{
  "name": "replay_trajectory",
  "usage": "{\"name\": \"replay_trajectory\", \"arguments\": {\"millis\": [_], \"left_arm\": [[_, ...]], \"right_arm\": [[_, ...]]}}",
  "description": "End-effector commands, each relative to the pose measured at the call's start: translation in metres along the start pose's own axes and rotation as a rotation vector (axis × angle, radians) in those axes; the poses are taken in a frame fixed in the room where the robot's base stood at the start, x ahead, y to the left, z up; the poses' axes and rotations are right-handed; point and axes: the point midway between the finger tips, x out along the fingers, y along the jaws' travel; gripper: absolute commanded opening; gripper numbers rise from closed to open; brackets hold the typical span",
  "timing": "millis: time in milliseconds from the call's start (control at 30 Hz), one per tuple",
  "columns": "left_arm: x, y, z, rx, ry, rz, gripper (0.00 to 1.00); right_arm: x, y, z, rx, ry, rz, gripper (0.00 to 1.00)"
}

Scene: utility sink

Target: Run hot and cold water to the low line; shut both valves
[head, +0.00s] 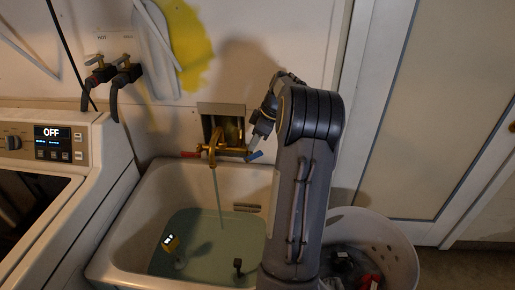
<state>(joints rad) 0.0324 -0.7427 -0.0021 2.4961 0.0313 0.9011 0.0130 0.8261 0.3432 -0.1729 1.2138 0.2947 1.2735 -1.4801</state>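The utility sink (125,232) holds greenish water (212,258). A brass faucet (212,142) is on the wall behind it, and a thin stream (218,195) runs from its spout into the water. The red valve handle (189,154) is at the faucet's left and the blue valve handle (254,156) at its right. My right gripper (258,138) is just above the blue handle; I cannot tell whether it touches it or how its fingers stand. I cannot make out the low line. My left gripper is out of view.
A washing machine (85,150) showing OFF stands left of the sink. Hose taps (113,70) are on the wall above it. A white basket (385,238) with dark and red items stands at the right. A small dark object (238,265) is in the sink's front. My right arm hides the sink's right side.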

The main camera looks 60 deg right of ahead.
Motion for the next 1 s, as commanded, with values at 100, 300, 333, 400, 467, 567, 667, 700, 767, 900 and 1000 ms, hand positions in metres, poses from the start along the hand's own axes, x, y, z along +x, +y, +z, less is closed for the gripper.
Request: {"name": "replay_trajectory", "arguments": {"millis": [100,300,333,400,467,567,667,700,767,900,1000], "left_arm": [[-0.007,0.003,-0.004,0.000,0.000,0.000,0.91],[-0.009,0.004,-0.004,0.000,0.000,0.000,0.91],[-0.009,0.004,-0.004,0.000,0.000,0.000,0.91],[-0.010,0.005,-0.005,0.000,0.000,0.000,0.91],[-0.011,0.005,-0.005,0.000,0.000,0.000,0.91],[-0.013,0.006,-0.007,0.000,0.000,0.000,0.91],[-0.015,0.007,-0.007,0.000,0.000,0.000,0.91],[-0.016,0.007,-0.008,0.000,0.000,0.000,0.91],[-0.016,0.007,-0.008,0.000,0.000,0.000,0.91],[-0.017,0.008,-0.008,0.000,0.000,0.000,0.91],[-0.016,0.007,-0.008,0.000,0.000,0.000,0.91]], "right_arm": [[0.000,0.028,0.024,-0.051,-0.018,0.002,0.18],[0.008,0.039,0.036,-0.086,-0.024,0.001,0.18],[0.012,0.039,0.036,-0.087,-0.023,0.000,0.18],[0.021,0.038,0.036,-0.087,-0.023,0.000,0.18],[0.032,0.038,0.036,-0.086,-0.024,0.000,0.18],[0.048,0.038,0.036,-0.087,-0.025,0.000,0.18],[0.062,0.038,0.037,-0.086,-0.024,0.001,0.18],[0.067,0.039,0.037,-0.085,-0.024,0.002,0.18],[0.072,0.039,0.037,-0.085,-0.024,0.003,0.18],[0.079,0.039,0.037,-0.085,-0.024,0.004,0.18],[0.080,0.039,0.037,-0.085,-0.024,0.005,0.18]]}}
